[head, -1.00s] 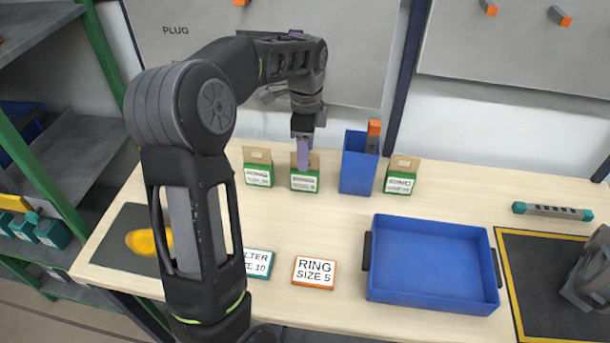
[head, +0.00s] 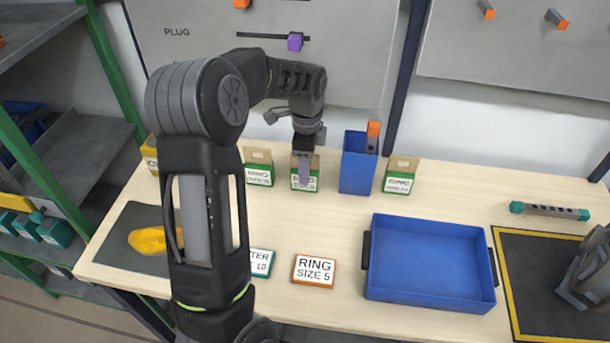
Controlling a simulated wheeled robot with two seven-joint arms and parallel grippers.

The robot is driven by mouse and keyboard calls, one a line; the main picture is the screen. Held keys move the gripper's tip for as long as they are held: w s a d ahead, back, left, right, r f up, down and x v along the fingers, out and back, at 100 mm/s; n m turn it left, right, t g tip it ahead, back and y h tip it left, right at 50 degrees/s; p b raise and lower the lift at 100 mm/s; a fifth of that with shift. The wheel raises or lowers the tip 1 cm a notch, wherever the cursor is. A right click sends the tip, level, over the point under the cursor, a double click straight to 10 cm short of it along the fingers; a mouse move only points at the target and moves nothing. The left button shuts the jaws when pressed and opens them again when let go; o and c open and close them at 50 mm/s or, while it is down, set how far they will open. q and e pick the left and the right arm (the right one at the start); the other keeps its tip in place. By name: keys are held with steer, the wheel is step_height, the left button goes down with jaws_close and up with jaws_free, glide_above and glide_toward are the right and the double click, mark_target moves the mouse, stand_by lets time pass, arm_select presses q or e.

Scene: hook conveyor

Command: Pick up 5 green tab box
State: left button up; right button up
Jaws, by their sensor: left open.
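Three green boxes with brown tabs and white labels stand in a row at the back of the table: a left one (head: 258,170), a middle one (head: 310,183) and a right one (head: 400,178). Their label print is too small to read surely. My left gripper (head: 304,172) points down at the middle box and is open. Its fingers hide part of that box's tab and front; I cannot tell whether they touch it.
A tall blue bin (head: 358,165) stands close right of the middle box. A blue tray (head: 430,262) sits at the front, beside an orange-edged RING SIZE 5 card (head: 314,270). A yellow object (head: 148,240) lies on a dark mat at left. A grey-teal bar (head: 550,211) lies at right.

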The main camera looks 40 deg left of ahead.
arm_select(q)
steer(key=shift+c, duration=0.3)
jaws_close()
stand_by(0.4)
